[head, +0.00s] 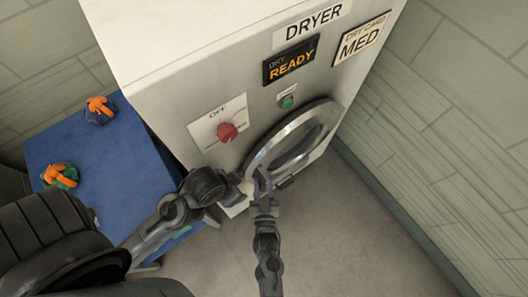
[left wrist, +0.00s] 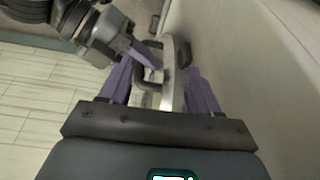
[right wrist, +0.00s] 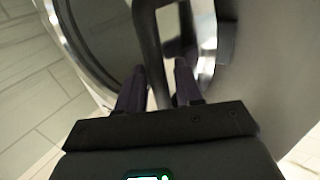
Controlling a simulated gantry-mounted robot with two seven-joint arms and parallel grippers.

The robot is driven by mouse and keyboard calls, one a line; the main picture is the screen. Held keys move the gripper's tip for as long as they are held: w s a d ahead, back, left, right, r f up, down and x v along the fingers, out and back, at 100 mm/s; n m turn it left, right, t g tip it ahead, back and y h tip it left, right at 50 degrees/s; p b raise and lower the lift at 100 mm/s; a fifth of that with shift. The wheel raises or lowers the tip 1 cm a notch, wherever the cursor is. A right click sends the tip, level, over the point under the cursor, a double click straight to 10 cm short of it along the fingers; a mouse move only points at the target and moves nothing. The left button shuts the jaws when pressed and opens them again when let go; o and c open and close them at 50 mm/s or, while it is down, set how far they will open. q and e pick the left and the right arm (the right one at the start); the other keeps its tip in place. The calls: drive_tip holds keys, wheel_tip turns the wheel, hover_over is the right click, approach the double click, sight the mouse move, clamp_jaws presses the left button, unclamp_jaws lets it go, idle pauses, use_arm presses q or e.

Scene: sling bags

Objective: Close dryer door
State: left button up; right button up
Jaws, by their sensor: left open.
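The white dryer (head: 160,65) has a round door with a metal ring (head: 262,150), low on its front. The head view does not clearly show how far the door stands from the front. A dark bar handle (right wrist: 148,40) is on the door. My right gripper (head: 262,185) is at the ring's lower left edge; in the right wrist view its purple fingers (right wrist: 158,80) are on both sides of the handle, closed in on it. My left gripper (head: 240,188) is just left of it; in the left wrist view its fingers (left wrist: 160,85) are wide apart, with the door rim between them.
A blue box (head: 95,150) with two small orange-topped items stands left of the dryer. A red knob (head: 227,132) and green button (head: 287,102) are on the dryer's front. Bare floor (head: 340,235) lies below, with a tiled wall (head: 450,120) at right. My two grippers are very close together.

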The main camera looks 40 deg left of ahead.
drive_tip(key=shift+a+r, duration=0.15)
drive_tip(key=shift+r, duration=0.3)
drive_tip(key=shift+s, duration=0.3)
drive_tip(key=p+v, duration=0.1)
drive_tip(key=v, duration=0.9)
drive_tip(key=shift+d+f, duration=0.4)
drive_tip(key=shift+d, duration=0.05)
